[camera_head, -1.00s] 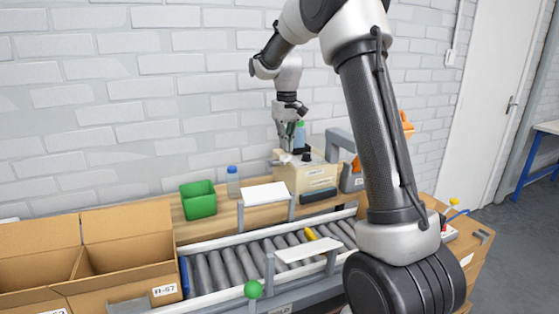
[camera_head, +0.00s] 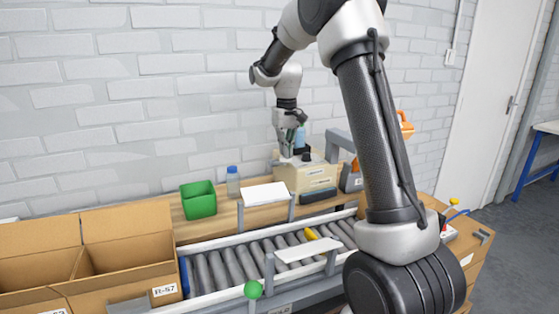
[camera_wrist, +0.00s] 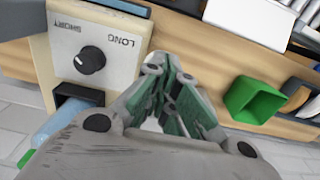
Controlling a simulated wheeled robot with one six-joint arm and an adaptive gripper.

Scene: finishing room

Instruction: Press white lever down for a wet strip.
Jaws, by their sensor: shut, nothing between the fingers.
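The beige dispenser (camera_head: 305,178) stands on the bench against the wall. A blue bottle (camera_head: 300,136) shows at its back. In the wrist view, the dispenser's top (camera_wrist: 100,45) carries a black knob (camera_wrist: 90,60) between the words LONG and SHORT. My gripper (camera_head: 287,156) is shut and empty, pointing down at the left side of the dispenser's top. Its fingers (camera_wrist: 168,75) meet just beside the dispenser in the wrist view. I cannot clearly make out the white lever; the fingers may hide it. Whether they touch it cannot be told.
A green bin (camera_head: 198,201) and a small blue-capped bottle (camera_head: 233,182) stand left of the dispenser. A white panel (camera_head: 264,193) is in front. A roller conveyor (camera_head: 240,262) runs along the front, with open cartons (camera_head: 125,252) at left.

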